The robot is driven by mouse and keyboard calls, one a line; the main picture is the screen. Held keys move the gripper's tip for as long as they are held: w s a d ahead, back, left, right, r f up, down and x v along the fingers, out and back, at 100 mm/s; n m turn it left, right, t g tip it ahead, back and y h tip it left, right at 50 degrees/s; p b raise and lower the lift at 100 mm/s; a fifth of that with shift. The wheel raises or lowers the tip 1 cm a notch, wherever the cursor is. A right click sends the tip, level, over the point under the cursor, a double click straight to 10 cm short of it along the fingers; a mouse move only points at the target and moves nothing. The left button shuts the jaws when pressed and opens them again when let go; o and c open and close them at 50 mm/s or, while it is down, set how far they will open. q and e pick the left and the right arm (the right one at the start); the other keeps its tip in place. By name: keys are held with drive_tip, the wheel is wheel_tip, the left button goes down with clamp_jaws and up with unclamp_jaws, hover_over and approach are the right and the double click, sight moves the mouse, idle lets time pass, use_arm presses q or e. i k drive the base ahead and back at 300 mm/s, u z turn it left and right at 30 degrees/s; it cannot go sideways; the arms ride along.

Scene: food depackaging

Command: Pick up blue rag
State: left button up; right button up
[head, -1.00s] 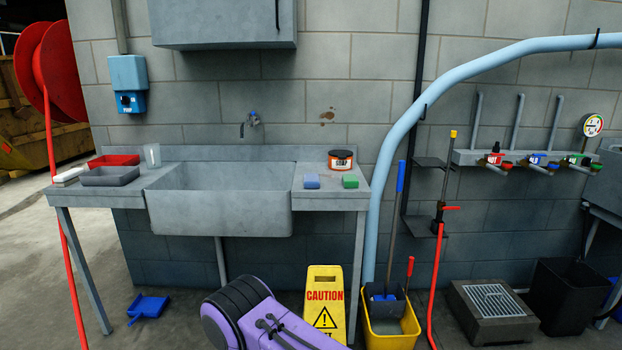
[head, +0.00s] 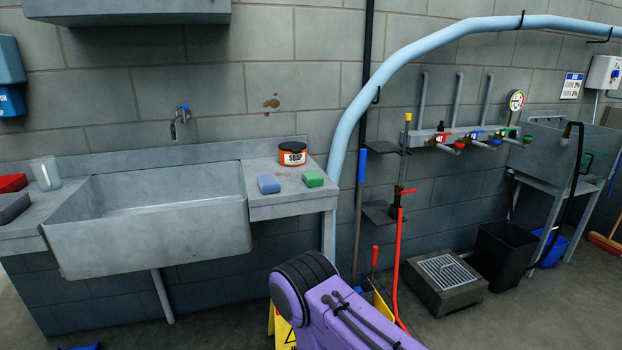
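A small blue folded block (head: 268,183), which looks like the blue rag, lies on the counter right of the sink basin. A similar green block (head: 313,178) lies just right of it, with a small gap between them. Both are apart from any part of me. A purple link of my arm shows at the bottom centre, below and in front of the counter. Neither of my grippers is in view.
A soap tub (head: 292,154) stands behind the two blocks. The deep sink basin (head: 150,228) is to their left, with a glass (head: 46,174) beyond it. A yellow caution sign (head: 279,325) stands on the floor, partly hidden by my arm. A drain block (head: 444,286) is at right.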

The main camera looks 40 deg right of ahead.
sight(270, 184)
drive_tip(key=z, duration=1)
drive_tip(key=i, duration=0.95)
drive_tip(key=z, duration=0.8)
